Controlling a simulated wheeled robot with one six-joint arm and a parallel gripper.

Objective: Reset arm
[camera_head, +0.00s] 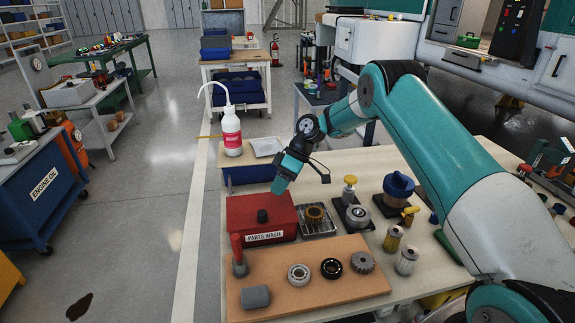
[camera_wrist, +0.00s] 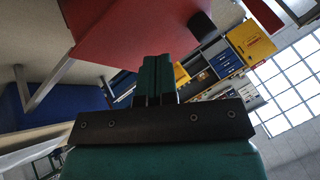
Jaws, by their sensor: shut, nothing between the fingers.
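My gripper (camera_head: 277,186) is teal with dark parts. In the head view it hangs over the back right part of the red parts wash box (camera_head: 283,221), pointing down. In the wrist view its two fingers (camera_wrist: 157,62) are together with nothing between them. The red box also shows in the wrist view (camera_wrist: 130,35), turned over by the camera's angle, with its black knob (camera_wrist: 202,27). I cannot tell the exact gap between fingertips and lid.
A brown board (camera_head: 310,300) with bearings, a gear and a grey block lies at the bench front. A metal tray (camera_head: 318,229) with a ring is right of the box. A white wash bottle (camera_head: 231,130) stands behind. Filters (camera_head: 393,239) stand to the right. Open floor (camera_head: 130,235) lies left.

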